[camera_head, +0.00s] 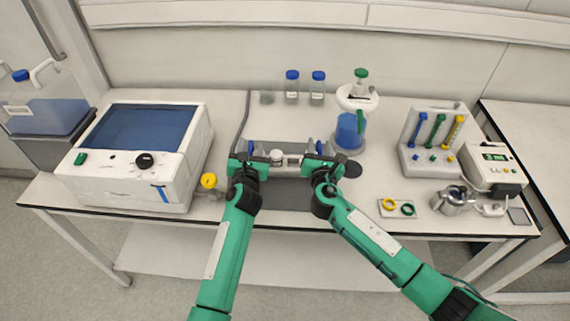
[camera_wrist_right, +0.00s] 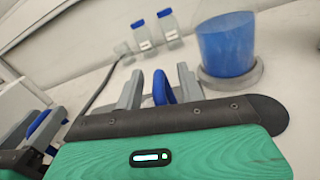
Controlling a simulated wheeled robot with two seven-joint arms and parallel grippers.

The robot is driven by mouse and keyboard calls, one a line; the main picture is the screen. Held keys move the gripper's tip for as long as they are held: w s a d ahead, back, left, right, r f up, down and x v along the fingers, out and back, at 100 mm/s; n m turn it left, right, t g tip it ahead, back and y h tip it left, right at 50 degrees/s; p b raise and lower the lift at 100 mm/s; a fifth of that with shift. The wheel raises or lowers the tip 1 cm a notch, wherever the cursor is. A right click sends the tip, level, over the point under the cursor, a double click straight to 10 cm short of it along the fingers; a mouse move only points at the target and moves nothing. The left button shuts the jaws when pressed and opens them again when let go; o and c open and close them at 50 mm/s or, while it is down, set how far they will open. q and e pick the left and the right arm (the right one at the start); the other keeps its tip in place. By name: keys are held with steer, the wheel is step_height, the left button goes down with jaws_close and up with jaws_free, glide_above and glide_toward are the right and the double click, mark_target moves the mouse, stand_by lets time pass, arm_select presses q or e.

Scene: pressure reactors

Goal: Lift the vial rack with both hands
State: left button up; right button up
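The vial rack (camera_head: 289,147) is a small pale grey piece on the bench, between my two grippers and partly hidden by them. A round white piece (camera_head: 277,155) shows at its middle. A blue upright piece, seemingly a rack handle, stands at each end. My left gripper (camera_head: 251,147) is open, its grey fingers on either side of the left blue piece (camera_wrist_right: 38,122). My right gripper (camera_head: 319,148) is open around the right blue piece (camera_wrist_right: 161,88). In the right wrist view a narrow gap shows between that piece and the fingers. The rack's underside is hidden.
A blue beaker (camera_head: 348,131) on a round grey base stands close right of my right gripper. Blue-capped bottles (camera_head: 292,88) stand behind. A white box machine (camera_head: 130,165) is at left, with a yellow-knobbed valve (camera_head: 209,181) near my left arm. A tube stand (camera_head: 432,140) is at right.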

arm_select(q)
steer(key=shift+w, duration=0.15)
arm_select(e)
steer(key=shift+w, duration=0.15)
arm_select(q)
jaws_close()
arm_select(e)
jaws_close()
arm_select(q)
steer(key=shift+r, duration=0.2)
arm_select(e)
steer(key=shift+r, duration=0.2)
